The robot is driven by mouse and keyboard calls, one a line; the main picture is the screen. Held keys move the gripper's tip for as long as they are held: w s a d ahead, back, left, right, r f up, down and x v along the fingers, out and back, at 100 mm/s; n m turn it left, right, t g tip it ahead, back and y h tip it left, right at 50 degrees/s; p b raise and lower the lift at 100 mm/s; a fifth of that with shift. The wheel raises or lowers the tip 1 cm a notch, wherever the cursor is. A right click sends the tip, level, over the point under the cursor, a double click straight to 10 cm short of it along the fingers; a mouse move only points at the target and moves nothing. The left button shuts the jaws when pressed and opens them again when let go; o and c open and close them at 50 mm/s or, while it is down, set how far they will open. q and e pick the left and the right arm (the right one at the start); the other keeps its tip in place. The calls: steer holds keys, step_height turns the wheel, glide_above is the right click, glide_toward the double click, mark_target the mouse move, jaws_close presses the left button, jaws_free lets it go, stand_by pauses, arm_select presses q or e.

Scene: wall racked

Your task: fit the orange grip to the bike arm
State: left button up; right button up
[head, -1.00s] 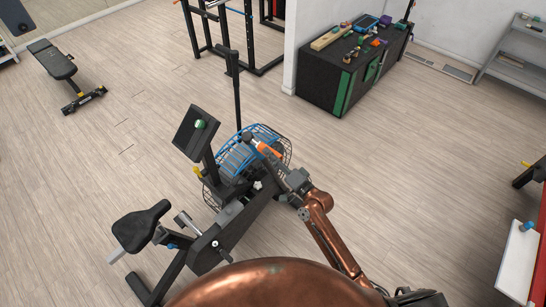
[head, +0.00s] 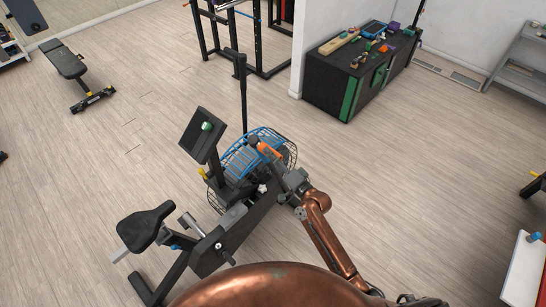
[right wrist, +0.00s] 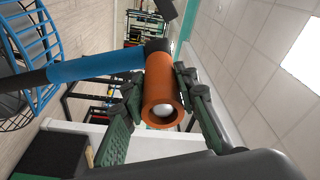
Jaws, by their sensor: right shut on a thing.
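The orange grip (right wrist: 161,86) is a hollow tube held between the fingers of my right gripper (right wrist: 165,100). In the right wrist view its near end is open and a pale round shape shows inside. Its far end meets the black elbow (right wrist: 157,45) of the bike arm, which carries a blue sleeve (right wrist: 95,66). How far the grip is around the arm's end I cannot tell. In the head view the orange grip (head: 267,151) is right beside the dark knob-like arm end (head: 253,141), above the blue-marked fan cage. My left gripper is out of view.
A dark cabinet (head: 330,88) with small items stands behind. Open floor lies to the right.

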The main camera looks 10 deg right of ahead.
steer(key=shift+w+a, duration=0.35)
steer(key=shift+w, duration=0.05)
steer(key=o, duration=1.2)
steer(key=shift+s+d, duration=0.1)
steer(key=shift+s, duration=0.05)
steer(key=v, duration=1.1)
steer(key=shift+s, duration=0.35)
steer(key=shift+d, duration=0.1)
